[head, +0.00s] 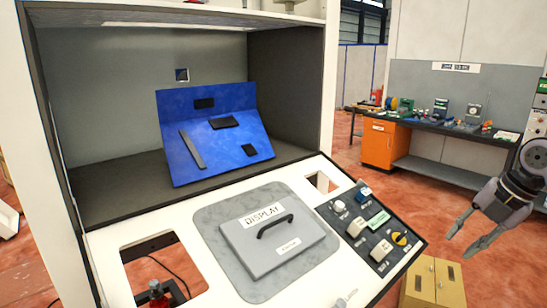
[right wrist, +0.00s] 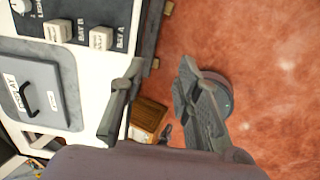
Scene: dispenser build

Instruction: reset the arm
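My right gripper (head: 461,246) hangs in the air at the right side of the head view, to the right of the white console. Its two fingers are apart with nothing between them. In the right wrist view the open fingers (right wrist: 158,80) hang over the red floor, beside the console's edge. My left gripper is in neither view.
The white console (head: 182,225) carries a grey DISPLAY lid (head: 262,262) with a black handle and a dark panel of switches (head: 380,255). A blue stand (head: 215,160) is in the recess behind. A wooden box (head: 435,282) stands below my right gripper. A workbench (head: 445,125) is farther back.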

